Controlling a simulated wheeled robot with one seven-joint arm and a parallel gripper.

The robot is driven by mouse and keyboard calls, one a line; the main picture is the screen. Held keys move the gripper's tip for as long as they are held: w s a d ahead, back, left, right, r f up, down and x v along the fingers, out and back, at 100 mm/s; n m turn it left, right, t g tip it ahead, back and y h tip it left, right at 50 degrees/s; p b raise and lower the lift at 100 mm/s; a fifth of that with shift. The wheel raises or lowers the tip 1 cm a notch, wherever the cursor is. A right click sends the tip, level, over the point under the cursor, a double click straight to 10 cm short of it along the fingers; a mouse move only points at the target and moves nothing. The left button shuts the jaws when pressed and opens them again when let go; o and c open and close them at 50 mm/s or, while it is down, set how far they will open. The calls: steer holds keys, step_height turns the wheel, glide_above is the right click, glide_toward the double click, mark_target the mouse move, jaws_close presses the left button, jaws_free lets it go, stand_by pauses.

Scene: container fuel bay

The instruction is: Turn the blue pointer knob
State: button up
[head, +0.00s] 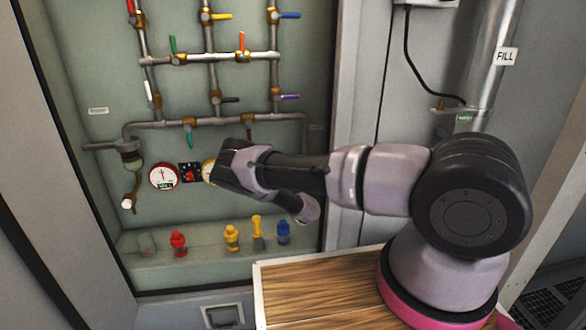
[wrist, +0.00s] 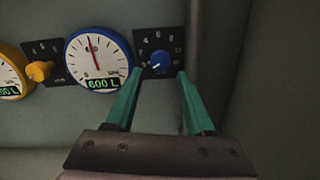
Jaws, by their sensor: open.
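The blue pointer knob (wrist: 160,59) sits on a dark dial plate with white numbers in the wrist view, right of a blue-rimmed gauge (wrist: 98,58) reading 600 L. My gripper (wrist: 162,73) is open, its green fingertips left and right of the knob in the picture. Whether they touch it I cannot tell. In the head view, my arm's end (head: 240,165) is in front of the panel and hides the blue knob and its gauge.
A yellow knob (wrist: 40,71) and yellow-rimmed gauge (wrist: 10,80) are to the left. A red-rimmed gauge (head: 163,176) and red knob (head: 190,173) are further left. Pipes with coloured valve handles run above. Several coloured fittings, including a red one (head: 178,243), stand on the ledge below.

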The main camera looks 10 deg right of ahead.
steer(key=w, duration=0.8)
steer(key=shift+w+d, duration=0.1)
steer(key=shift+d, duration=0.05)
jaws_close()
